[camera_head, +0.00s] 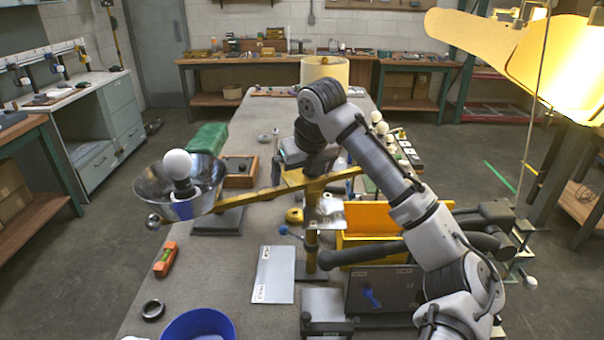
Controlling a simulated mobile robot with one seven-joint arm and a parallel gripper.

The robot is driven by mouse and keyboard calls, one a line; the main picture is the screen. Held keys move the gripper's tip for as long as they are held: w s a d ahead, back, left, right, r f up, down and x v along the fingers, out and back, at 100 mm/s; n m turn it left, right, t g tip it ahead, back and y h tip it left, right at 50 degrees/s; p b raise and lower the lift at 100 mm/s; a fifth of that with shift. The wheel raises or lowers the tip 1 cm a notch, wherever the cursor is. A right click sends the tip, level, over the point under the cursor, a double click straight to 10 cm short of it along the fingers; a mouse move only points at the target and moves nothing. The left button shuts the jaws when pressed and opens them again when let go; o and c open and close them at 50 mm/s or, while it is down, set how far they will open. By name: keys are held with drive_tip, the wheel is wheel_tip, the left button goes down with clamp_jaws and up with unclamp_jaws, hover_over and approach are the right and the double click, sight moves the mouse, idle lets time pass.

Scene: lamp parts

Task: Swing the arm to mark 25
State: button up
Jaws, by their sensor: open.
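A yellow lamp arm (251,200) runs nearly level across the bench, rising slightly to the right. At its left end is a shiny metal bowl shade (150,180) with a white bulb (177,164) in it. The arm crosses a yellow upright post (312,240). My gripper (303,170) points down just above the lamp arm near the post. Its fingers are small and partly hidden, so I cannot tell whether they touch the arm. It is open. I cannot read any mark 25.
A grey plate with small labels (274,280) lies in front. A yellow bin (370,217) stands right of the post. A green box (207,138), an orange level (165,260), a black ring (153,310) and a blue bowl (198,325) are along the left. Several bulbs (382,128) stand behind.

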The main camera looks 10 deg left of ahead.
drive_tip(key=b+v, duration=0.2)
drive_tip(key=v, duration=1.1)
drive_tip(key=shift+r+b, duration=0.4)
drive_tip(key=shift+r, duration=0.05)
drive_tip(key=shift+s+d, duration=0.1)
